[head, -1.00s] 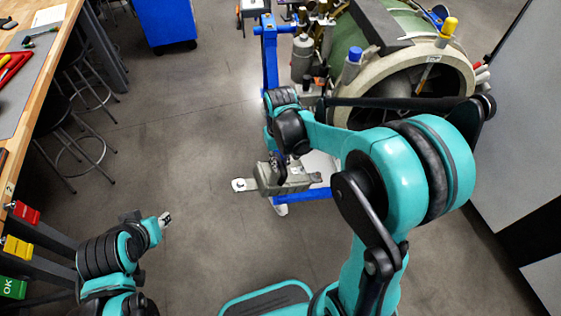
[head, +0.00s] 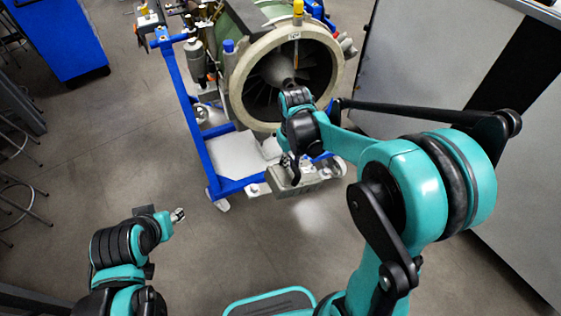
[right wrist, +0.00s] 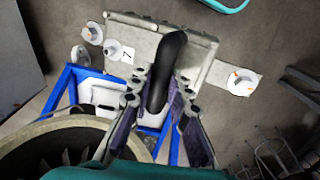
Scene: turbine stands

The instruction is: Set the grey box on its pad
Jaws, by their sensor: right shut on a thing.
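The grey box (head: 306,183) hangs from my right gripper (head: 290,163), low in front of the turbine in the head view. In the right wrist view the box (right wrist: 200,52) has end tabs with white discs, and its black handle (right wrist: 172,55) stands between the fingers of my right gripper (right wrist: 160,105). The fingers are shut on this handle. A white panel (head: 236,156) lies low inside the blue stand, left of the box; I cannot tell whether it is the pad. My left gripper (head: 178,215) is low at the left, away from the box; its jaws are too small to read.
The turbine (head: 290,75) with its round grey intake sits on the blue wheeled stand (head: 185,115), close behind the box. A large grey cabinet (head: 440,70) stands at the right. A blue cabinet (head: 55,40) and stools are at the left. The floor (head: 90,150) between is clear.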

